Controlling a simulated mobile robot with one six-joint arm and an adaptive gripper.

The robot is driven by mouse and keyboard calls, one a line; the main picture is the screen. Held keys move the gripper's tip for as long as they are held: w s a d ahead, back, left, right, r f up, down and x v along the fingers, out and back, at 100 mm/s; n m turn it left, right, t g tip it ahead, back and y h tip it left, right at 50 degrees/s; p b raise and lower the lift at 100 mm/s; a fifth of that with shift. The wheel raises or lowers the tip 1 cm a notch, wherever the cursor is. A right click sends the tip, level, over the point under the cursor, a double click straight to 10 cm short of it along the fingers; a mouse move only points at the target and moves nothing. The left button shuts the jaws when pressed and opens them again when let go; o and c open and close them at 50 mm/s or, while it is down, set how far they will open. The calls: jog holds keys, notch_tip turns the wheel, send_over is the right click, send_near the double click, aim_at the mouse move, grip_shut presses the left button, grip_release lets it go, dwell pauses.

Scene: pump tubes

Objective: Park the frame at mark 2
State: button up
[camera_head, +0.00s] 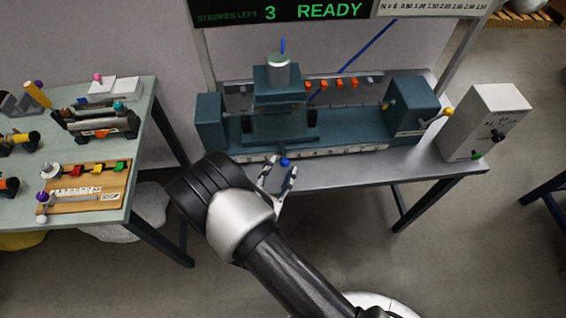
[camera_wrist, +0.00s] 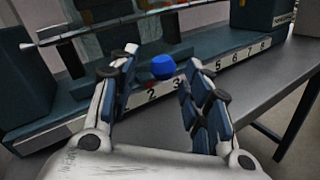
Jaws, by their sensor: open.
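The frame (camera_head: 283,112) is a dark teal upright carriage with a silver cylinder on top. It sits on the left half of the long bench machine in the head view. A blue ball knob (camera_wrist: 163,67) projects at the front, and it also shows in the head view (camera_head: 285,162). My gripper (camera_head: 276,176) is open, with its fingers on either side of the knob; I cannot tell whether they touch it. Mark 2 (camera_wrist: 151,93) is on the white number strip (camera_wrist: 231,62), just below and left of the knob in the wrist view. Mark 1 is hidden.
A teal end block (camera_head: 411,102) with a yellow-knobbed lever closes the machine's right end. A white control box (camera_head: 484,121) stands right of it. A display (camera_head: 280,10) reads "STROKES LEFT 3 READY". A side table (camera_head: 146,113) with tools stands at left.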

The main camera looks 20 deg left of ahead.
jog(key=s, duration=0.8)
jog(key=shift+s+d, duration=0.3)
jog(key=shift+d, duration=0.05)
